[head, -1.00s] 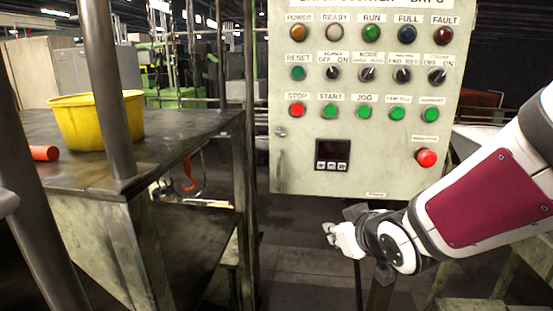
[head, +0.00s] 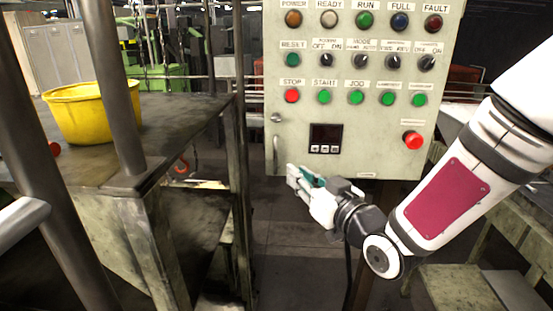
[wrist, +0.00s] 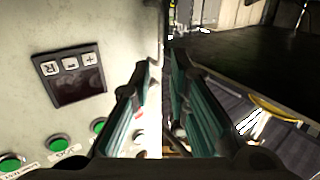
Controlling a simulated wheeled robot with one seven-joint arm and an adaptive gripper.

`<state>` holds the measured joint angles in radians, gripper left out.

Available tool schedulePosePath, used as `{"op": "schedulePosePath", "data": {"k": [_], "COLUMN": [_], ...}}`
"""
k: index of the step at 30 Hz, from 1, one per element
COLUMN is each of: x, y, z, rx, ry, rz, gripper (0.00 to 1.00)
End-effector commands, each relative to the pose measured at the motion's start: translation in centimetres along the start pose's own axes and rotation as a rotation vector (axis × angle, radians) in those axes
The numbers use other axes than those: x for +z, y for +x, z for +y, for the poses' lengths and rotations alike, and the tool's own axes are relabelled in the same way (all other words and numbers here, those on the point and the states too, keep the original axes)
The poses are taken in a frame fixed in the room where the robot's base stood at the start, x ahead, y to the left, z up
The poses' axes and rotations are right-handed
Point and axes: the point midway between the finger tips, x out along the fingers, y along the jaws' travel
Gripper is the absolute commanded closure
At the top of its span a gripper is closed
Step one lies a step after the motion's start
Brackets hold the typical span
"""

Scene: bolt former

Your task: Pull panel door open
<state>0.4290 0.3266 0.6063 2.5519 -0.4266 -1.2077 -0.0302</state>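The panel door (head: 350,90) is the cream front of a control box with rows of lamps, switches and buttons. It looks closed in the head view. A slim vertical handle (head: 276,155) sits at its lower left edge, below a small round lock (head: 277,118). My gripper (head: 292,178) is just right of and below the handle, near the door's bottom edge. In the wrist view my gripper (wrist: 160,65) is open, its teal-padded fingers apart and the panel edge behind the gap. I cannot make out the handle between the fingers there.
A dark metal table (head: 80,165) with a yellow tub (head: 92,112) stands at the left, behind grey posts (head: 112,90). A red mushroom button (head: 413,141) sticks out at the door's lower right. The floor (head: 290,240) below the box shows clear space.

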Motion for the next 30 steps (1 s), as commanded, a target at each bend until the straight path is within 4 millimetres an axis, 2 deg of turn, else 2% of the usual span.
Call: {"op": "schedulePosePath", "data": {"k": [12,18,24,30], "x": [0.0,0.0,0.0,0.0], "y": [7.4,10.1,11.2,11.3], "z": [-0.1,-0.1,0.0,0.0], "rx": [-0.002,-0.001,0.0,0.0], "ry": [0.002,0.0,0.0,-0.001], "rz": [0.001,0.0,-0.001,-0.001], "gripper": [0.83,0.83,0.83,0.83]}}
